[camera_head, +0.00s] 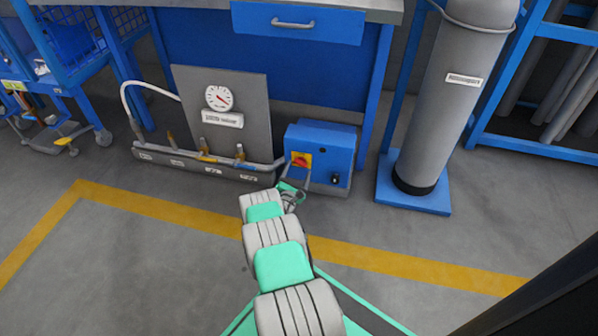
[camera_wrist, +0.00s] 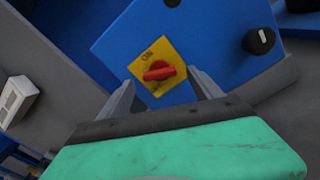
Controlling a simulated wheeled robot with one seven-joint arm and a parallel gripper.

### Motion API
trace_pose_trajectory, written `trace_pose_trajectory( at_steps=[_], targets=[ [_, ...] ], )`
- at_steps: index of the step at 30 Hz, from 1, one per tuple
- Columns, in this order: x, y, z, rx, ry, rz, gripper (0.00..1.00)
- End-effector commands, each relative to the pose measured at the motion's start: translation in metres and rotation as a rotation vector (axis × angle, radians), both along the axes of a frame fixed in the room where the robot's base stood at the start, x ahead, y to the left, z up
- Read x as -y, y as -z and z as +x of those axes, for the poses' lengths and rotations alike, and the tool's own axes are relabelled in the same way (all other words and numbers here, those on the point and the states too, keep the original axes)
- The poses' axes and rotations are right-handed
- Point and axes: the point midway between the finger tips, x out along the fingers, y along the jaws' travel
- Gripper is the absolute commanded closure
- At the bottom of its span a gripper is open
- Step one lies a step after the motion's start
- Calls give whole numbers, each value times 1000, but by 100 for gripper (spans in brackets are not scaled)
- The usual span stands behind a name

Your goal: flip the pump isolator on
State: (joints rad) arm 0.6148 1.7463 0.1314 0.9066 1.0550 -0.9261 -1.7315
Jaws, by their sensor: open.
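The pump isolator is a red rotary handle (camera_wrist: 158,71) on a yellow plate (camera_wrist: 148,54) marked ON, on the front of a blue box (camera_wrist: 207,38). In the head view the yellow plate (camera_head: 301,160) sits at the upper left of the blue box's front (camera_head: 329,160). My gripper (camera_wrist: 160,88) is open in the wrist view, with one finger to the left and one to the right of the red handle. Nothing is between the fingers that I can see them touch. In the head view my arm reaches up to the box and the fingers are small and unclear.
A black knob (camera_wrist: 260,40) is on the box's right side. A grey panel with a gauge (camera_head: 219,97) and a pipe with valves (camera_head: 206,157) stand left of the box. A grey cylinder (camera_head: 449,95) on a blue base stands right. The floor in front is clear.

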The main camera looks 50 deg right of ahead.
Motion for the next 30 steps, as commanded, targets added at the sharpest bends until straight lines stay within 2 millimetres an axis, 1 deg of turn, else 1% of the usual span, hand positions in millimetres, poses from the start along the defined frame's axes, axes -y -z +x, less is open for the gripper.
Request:
trace_pose_trajectory(
  at_steps=[1,3,6,14,30],
  targets=[
    [9,4,3,4,2,-1,25],
    [19,3,7,2,2,0,25],
    [26,2,11,3,0,1,25],
    [28,0,13,0,-1,2,25],
    [28,1,12,0,-1,2,70]
  ],
)
